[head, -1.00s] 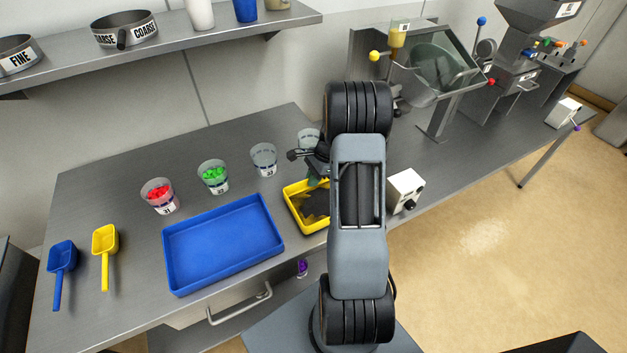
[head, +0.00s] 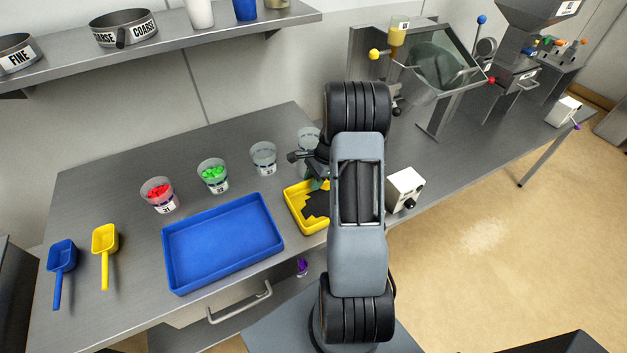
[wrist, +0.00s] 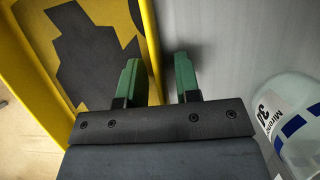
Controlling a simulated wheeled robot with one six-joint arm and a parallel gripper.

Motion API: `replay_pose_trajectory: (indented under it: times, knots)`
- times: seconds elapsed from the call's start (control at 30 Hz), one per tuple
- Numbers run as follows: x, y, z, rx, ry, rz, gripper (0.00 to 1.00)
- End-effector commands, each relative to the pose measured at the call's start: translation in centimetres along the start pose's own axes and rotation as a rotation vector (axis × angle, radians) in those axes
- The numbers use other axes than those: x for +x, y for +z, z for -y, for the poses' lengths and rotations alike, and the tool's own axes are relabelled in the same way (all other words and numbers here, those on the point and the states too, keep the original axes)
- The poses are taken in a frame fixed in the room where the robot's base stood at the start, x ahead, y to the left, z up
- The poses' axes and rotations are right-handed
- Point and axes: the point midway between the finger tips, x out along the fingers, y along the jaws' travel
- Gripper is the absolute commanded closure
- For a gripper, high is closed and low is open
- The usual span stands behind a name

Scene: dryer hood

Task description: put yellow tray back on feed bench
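The yellow tray (head: 307,219) sits on the steel bench, right of the blue tray; my arm hides its right part. A dark jagged patch covers part of its floor, probably a shadow. My gripper (wrist: 158,80) is at the tray's far side, with green fingers spread apart. In the wrist view the wall of the yellow tray (wrist: 150,50) runs between the fingers, the left finger on the tray's inner side and the right finger outside over the bench. A gap shows beside the right finger, so the wall is not clamped.
A clear labelled cup (wrist: 292,125) stands close to the right of my gripper. The blue tray (head: 222,243), cups with red (head: 160,194) and green pieces (head: 213,175), an empty cup (head: 263,158) and a white box (head: 404,189) stand near. A shelf (head: 170,50) hangs above.

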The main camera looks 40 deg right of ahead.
Motion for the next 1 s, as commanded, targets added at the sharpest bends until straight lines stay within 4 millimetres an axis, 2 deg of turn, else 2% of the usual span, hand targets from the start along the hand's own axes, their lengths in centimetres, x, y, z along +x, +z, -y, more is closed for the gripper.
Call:
replay_pose_trajectory:
  times: [0.17, 0.5, 0.8, 0.87, 0.97, 1.0]
  knots:
    - [-1.6, 0.0, 0.1, -0.001, -0.004, -0.001, 0.69]
    - [-8.1, 0.0, 0.1, -0.001, -0.004, -0.002, 0.69]
    - [-11.7, 0.2, 0.0, -0.007, -0.003, -0.003, 0.69]
    - [-12.2, 0.9, -0.1, -0.033, -0.002, -0.013, 0.69]
    - [-13.2, 3.7, -0.5, -0.155, -0.002, -0.054, 0.69]
    - [-13.7, 5.4, -0.9, -0.233, -0.002, -0.082, 0.69]
